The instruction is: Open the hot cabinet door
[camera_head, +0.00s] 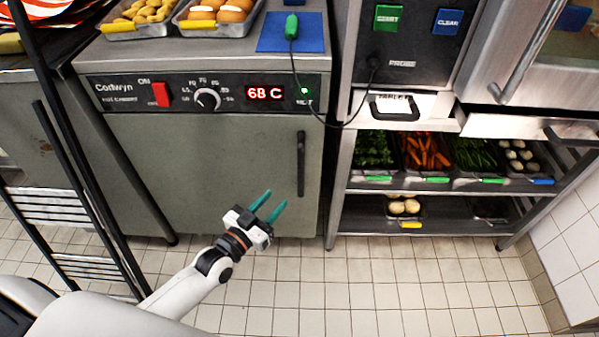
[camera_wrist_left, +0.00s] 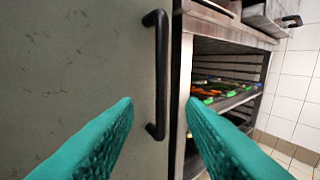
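The hot cabinet (camera_head: 212,140) stands at the left centre of the head view, with a grey-green door (camera_head: 215,180) that is shut. Its black vertical handle (camera_head: 301,163) is near the door's right edge. My left gripper (camera_head: 269,205) is in front of the door, below and left of the handle, with green fingers spread apart and empty. In the left wrist view, the handle (camera_wrist_left: 157,75) stands upright ahead, between and beyond the two open fingers (camera_wrist_left: 160,125), apart from them. My right gripper is not in view.
The control panel (camera_head: 200,94) reads 68 C. A dark rack (camera_head: 65,210) stands left, and shelves of vegetables (camera_head: 435,189) right. The tiled floor in front is clear.

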